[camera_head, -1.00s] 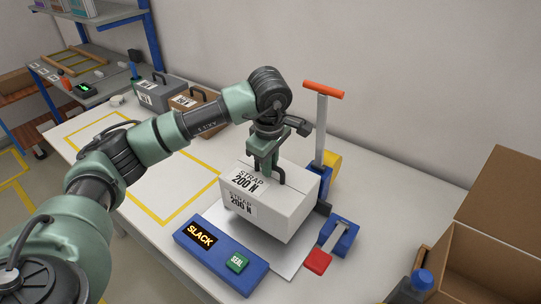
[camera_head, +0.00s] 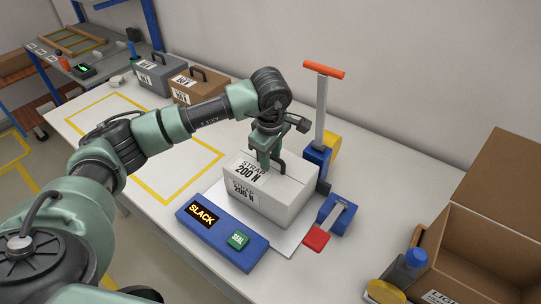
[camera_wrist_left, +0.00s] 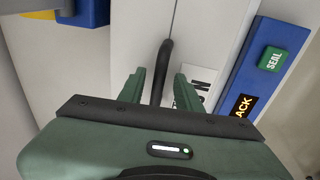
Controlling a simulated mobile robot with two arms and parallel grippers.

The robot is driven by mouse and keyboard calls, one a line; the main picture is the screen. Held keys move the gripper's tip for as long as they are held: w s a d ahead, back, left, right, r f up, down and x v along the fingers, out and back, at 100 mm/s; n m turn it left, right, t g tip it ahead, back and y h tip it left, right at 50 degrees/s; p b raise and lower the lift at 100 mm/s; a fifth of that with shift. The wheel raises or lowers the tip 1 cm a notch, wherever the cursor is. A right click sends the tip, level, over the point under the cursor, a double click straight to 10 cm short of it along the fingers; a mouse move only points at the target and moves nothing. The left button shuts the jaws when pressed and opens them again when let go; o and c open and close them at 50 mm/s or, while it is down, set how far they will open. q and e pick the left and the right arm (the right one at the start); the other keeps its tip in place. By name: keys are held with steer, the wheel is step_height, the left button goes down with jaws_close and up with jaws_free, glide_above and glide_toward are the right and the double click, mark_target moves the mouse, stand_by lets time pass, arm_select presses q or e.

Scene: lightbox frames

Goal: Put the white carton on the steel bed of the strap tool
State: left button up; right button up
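The white carton (camera_head: 283,203), marked STRAP 200 N, sits upright on the steel bed (camera_head: 293,241) of the strap tool, its base appearing to rest there. Its dark handle (camera_head: 283,165) stands up from the top. My left gripper (camera_head: 268,160) is over the carton, pointing down. In the left wrist view, the fingers of my left gripper (camera_wrist_left: 160,84) are spread, with the handle (camera_wrist_left: 164,62) between them and a gap on each side. The strap tool has a blue panel (camera_head: 222,240) reading SLACK and a green SEAL button (camera_head: 238,239). My right gripper is out of view.
An orange-handled lever (camera_head: 322,95) stands behind the carton. A blue block with a red lever (camera_head: 317,238) is at its right. Grey (camera_head: 152,76) and brown (camera_head: 197,88) cases stand at back left.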

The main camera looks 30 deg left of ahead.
mark_target(271, 172)
arm_select(q)
steer(key=shift+r, duration=0.2)
step_height(271, 172, up, 12)
steer(key=s+b, duration=0.1)
steer(key=b, duration=0.1)
steer(key=shift+s+d+f+b, duration=0.15)
steer(key=shift+s+d+b, duration=0.15)
steer(key=shift+s+d, duration=0.15)
